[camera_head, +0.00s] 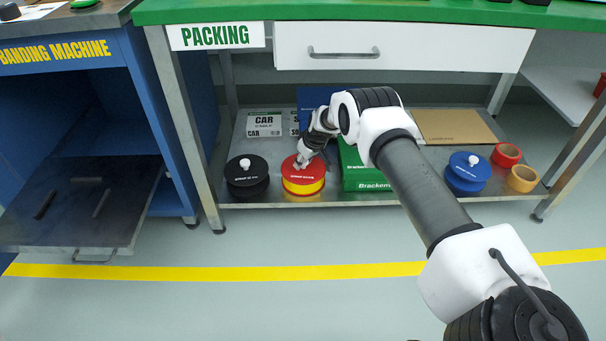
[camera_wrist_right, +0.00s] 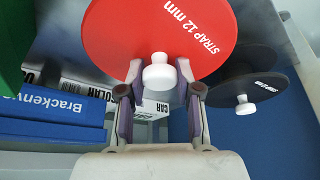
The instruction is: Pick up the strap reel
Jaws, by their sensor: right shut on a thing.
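The strap reel with a red top and yellow side (camera_head: 303,186) is at the lower shelf under the packing table. In the right wrist view its red disc (camera_wrist_right: 120,40) reads "STRAP 12 mm" and has a white knob in the middle. My right gripper (camera_head: 302,161) reaches down to it from above. In the wrist view the fingers of the right gripper (camera_wrist_right: 159,82) are on either side of the white knob and shut on it. I cannot tell whether the reel's underside touches the shelf. My left gripper is not in view.
A black reel (camera_head: 247,178) stands close to the left, a green box (camera_head: 368,178) close to the right. A blue reel (camera_head: 467,172) and tape rolls (camera_head: 522,179) are farther right. The drawer (camera_head: 400,46) and green tabletop (camera_head: 370,11) are above. The floor in front is clear.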

